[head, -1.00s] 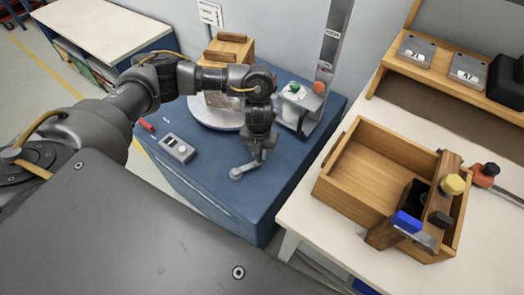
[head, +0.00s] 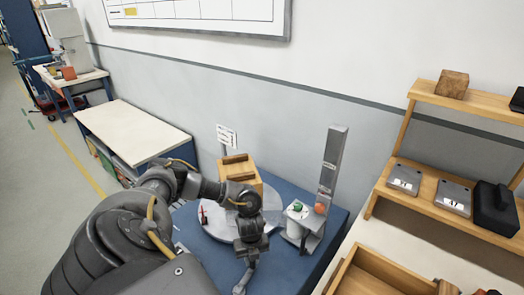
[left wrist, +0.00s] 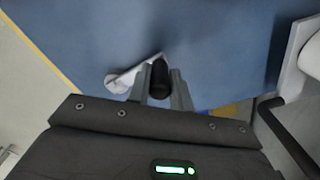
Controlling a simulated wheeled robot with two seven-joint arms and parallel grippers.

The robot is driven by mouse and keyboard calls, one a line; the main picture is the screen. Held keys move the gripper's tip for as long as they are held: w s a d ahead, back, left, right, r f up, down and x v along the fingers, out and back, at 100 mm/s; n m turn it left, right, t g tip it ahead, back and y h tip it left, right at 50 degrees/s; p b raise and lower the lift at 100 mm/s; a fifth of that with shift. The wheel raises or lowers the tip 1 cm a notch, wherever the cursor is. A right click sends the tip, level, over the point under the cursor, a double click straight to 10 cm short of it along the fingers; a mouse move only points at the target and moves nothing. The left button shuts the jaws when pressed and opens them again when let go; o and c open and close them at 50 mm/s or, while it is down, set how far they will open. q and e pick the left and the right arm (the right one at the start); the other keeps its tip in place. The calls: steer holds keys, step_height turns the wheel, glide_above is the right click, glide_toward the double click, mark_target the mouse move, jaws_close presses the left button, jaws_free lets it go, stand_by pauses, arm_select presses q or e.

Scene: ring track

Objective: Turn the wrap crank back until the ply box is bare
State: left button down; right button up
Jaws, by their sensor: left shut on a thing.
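The ply box (head: 240,174) stands on the round grey turntable (head: 222,232) of the blue bench. Its wooden top shows bare in the head view; its lower part is largely behind my arm, so I cannot tell how much wrap is on it. The wrap crank (head: 241,287) is a light grey arm low at the bench front. It also shows in the left wrist view (left wrist: 122,81), with its black knob (left wrist: 159,80) between my fingers. My left gripper (head: 249,260) is shut on that knob. My right gripper is not in view.
A grey mast (head: 332,165) with a carriage bearing green and red knobs (head: 298,208) stands right of the turntable. A pale table with a wooden box (head: 345,275) and a shelf (head: 430,183) are at the right. A white-topped bench (head: 130,130) is back left.

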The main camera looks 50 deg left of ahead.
arm_select(q)
steer(key=shift+s+a+r+n+p, duration=0.2)
steer(key=shift+s+a+n+p, duration=0.25)
steer(key=shift+a+n+p, duration=0.45)
steer(key=shift+s+a+f+n+p, duration=0.2)
steer(key=shift+s+a+n+p, duration=0.35)
steer(key=shift+n+p, duration=0.55)
steer(key=shift+d, duration=0.1)
steer(key=c, duration=1.3)
jaws_free()
steer(key=shift+w, duration=0.1)
steer(key=shift+o, duration=0.2)
step_height(320, 180, up, 11)
steer(key=shift+f, duration=0.1)
